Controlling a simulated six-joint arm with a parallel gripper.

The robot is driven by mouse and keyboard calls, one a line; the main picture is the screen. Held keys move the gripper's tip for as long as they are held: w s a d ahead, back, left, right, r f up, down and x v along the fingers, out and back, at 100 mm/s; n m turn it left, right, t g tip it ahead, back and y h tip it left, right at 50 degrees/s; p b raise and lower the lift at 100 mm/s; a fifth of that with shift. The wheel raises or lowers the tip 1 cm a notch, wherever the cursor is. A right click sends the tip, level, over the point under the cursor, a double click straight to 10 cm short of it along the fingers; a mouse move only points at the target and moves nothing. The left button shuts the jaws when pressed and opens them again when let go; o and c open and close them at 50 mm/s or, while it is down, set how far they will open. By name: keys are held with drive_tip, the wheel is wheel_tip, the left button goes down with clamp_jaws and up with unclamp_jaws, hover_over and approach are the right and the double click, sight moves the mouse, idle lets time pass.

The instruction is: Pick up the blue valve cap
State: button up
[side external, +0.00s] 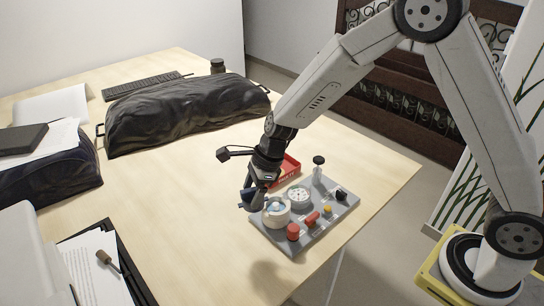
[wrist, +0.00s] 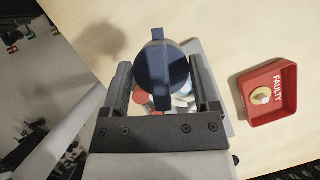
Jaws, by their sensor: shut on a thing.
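The dark blue valve cap (wrist: 156,66), a round disc with a raised bar handle, is between the two fingers of my gripper (wrist: 160,84) in the wrist view. My gripper is shut on it. In the side external view the cap (side external: 247,199) shows at the fingertips of my gripper (side external: 257,196), just above the left corner of a grey panel (side external: 297,243). The cap looks clear of the panel there. In the wrist view the cap and gripper hide much of the panel.
The panel carries a white round part with a light blue centre (side external: 276,211), a white dial (side external: 298,195), a red knob (side external: 293,232) and other small fittings. Behind it is a red tray marked FAULTY (wrist: 271,118) holding a small pale part (wrist: 262,96). A black bag (side external: 180,115) lies farther back.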

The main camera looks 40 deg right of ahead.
drive_tip(key=shift+d, duration=0.1)
idle(0.6)
drive_tip(key=d+r+n+g, duration=0.1)
drive_tip(key=d+n, duration=0.3)
drive_tip(key=d, duration=0.3)
drive_tip(key=shift+d+n+g, duration=0.3)
drive_tip(key=shift+g, duration=0.1)
drive_tip(key=shift+w+f, duration=0.1)
drive_tip(key=shift+f, duration=0.05)
hover_over(276, 204)
drive_tip(key=shift+f, duration=2.25)
drive_tip(key=shift+f, duration=1.8)
idle(1.9)
